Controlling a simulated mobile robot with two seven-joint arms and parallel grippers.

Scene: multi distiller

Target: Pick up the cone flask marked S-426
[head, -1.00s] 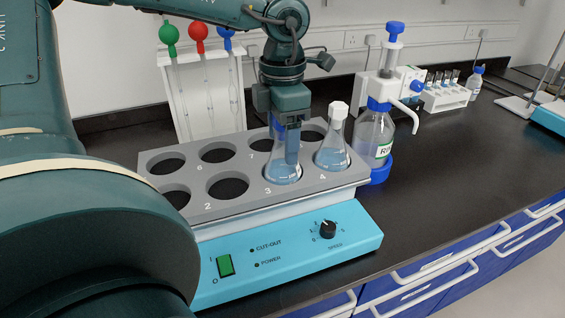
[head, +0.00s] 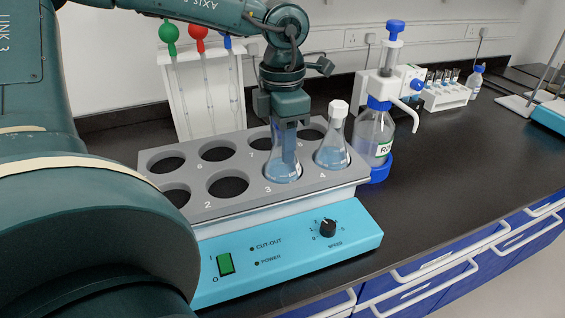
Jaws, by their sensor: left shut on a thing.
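Two clear cone flasks with pale blue liquid stand in the grey rack of a blue-fronted shaker (head: 330,262). One flask (head: 283,172) sits in hole 3, and my left gripper (head: 284,140) is shut on its neck from above, hiding the neck and stopper. The other flask (head: 332,155), with a white stopper, stands upright in hole 4, just right of the gripper. I cannot read the mark S-426 on either flask. My right gripper is not in view.
The other rack holes that show are empty. A reagent bottle with a dispenser pump (head: 375,140) stands close right of the rack. A white stand with colored-topped pipettes (head: 203,90) is behind.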

